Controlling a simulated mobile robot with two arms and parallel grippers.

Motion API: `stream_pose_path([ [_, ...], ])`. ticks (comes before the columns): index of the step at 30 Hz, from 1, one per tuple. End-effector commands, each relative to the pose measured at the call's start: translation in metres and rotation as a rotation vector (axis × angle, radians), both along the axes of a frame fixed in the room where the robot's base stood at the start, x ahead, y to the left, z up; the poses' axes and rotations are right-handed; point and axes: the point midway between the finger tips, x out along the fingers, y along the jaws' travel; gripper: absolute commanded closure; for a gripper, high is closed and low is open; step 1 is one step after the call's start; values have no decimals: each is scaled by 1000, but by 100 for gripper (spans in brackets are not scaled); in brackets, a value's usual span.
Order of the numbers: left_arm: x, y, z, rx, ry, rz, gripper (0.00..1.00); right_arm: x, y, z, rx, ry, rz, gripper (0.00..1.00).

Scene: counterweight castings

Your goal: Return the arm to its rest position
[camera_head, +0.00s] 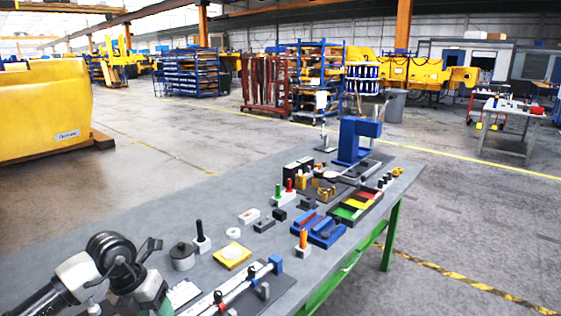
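My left arm comes in at the lower left, over the near left end of the grey workbench (120,218). Its dark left gripper (150,247) is small and partly mixed with the arm links, so I cannot tell whether its fingers are apart. I see nothing clearly held in it. A grey round pot with a knob (182,257) stands on the bench just to its right. My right gripper is not in view.
Near the arm lie a rail fixture (235,290), a yellow block with a white disc (232,256) and a black-handled tool in a white holder (200,238). Blue trays (320,231) and a blue press (357,142) stand farther along. The bench's left side is bare.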

Motion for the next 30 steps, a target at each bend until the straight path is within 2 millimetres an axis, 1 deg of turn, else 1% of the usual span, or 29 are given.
stream_pose_path([
  [1,-2,-15,-4,-57,-11,-22,50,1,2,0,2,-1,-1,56],
  [5,-9,-57,-8,-238,-49,-66,50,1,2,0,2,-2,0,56],
  [8,-16,-92,-6,-410,-82,-88,50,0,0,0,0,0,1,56],
  [10,-24,-121,0,-562,-108,-91,50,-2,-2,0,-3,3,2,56],
  [13,-36,-162,17,-835,-150,-57,50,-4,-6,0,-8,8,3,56],
  [15,-44,-184,36,-1051,-181,15,50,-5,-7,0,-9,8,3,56],
  [17,-48,-195,53,-1227,-204,104,50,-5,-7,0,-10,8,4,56],
  [18,-49,-198,65,-1336,-219,180,50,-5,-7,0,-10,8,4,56],
  [20,-48,-196,78,-1486,-237,313,50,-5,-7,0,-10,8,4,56],
  [22,-45,-185,89,-1635,-251,499,50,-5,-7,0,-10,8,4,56],
  [23,-44,-179,90,-1687,-255,589,50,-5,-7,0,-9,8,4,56],
  [24,-42,-168,90,-1748,-257,715,50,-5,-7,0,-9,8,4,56],
  [26,-39,-150,85,-1816,-254,922,50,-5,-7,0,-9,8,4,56],
  [27,-39,-137,78,-1844,-249,1067,50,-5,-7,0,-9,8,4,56],
  [29,-41,-117,61,-1856,-232,1293,50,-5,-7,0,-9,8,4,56],
  [30,-45,-104,47,-1846,-214,1449,50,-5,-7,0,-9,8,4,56],
])
